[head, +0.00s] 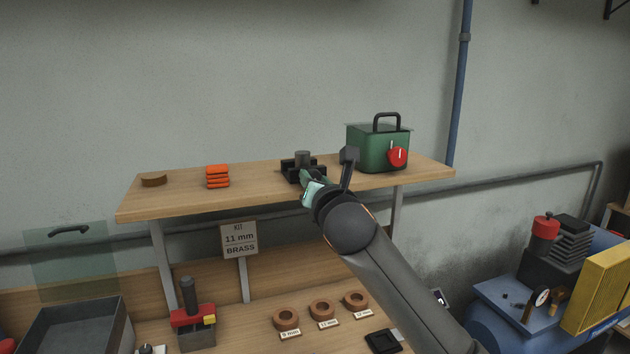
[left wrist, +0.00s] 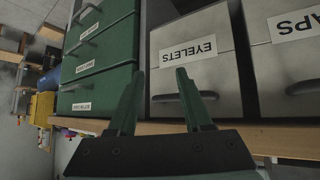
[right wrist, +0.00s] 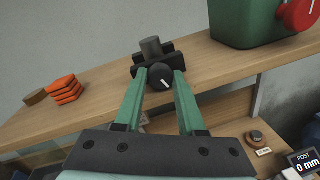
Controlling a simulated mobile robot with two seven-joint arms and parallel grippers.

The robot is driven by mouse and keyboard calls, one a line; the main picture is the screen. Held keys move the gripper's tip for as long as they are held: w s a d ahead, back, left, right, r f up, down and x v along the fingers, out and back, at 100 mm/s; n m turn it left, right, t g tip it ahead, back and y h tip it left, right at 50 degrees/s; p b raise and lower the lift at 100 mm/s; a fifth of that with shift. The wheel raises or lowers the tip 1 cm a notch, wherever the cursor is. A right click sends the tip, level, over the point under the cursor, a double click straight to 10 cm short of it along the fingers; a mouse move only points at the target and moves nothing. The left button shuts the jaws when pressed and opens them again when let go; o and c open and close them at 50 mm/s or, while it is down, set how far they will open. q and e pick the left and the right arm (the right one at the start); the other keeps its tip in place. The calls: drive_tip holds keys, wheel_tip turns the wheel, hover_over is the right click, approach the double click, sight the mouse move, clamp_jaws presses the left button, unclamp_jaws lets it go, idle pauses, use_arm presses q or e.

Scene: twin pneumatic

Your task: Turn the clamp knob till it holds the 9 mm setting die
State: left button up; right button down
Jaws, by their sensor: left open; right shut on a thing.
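The black clamp (head: 288,166) sits on the wooden shelf with a dark grey upright cylinder (head: 302,158) between its jaws. It also shows in the right wrist view (right wrist: 138,72), with its round black knob (right wrist: 160,79), marked by a pale line, facing me. I cannot read the cylinder's size or tell how tightly the jaws hold it. My right gripper (head: 311,180) is shut on the knob, its green fingertips on either side. My left gripper (left wrist: 156,78) is open and empty, in front of labelled drawers, and not in the head view.
A green box with a red dial (head: 365,150) stands right of the clamp; orange blocks (head: 217,177) lie left. Below are copper rings (head: 286,318) with size labels and a sign (head: 239,239) reading 11 mm brass. A display (right wrist: 305,163) reads post 0 mm.

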drive_tip(key=c, duration=0.5)
unclamp_jaws()
drive_tip(key=shift+d, duration=0.1)
drive_tip(key=shift+f, duration=0.1)
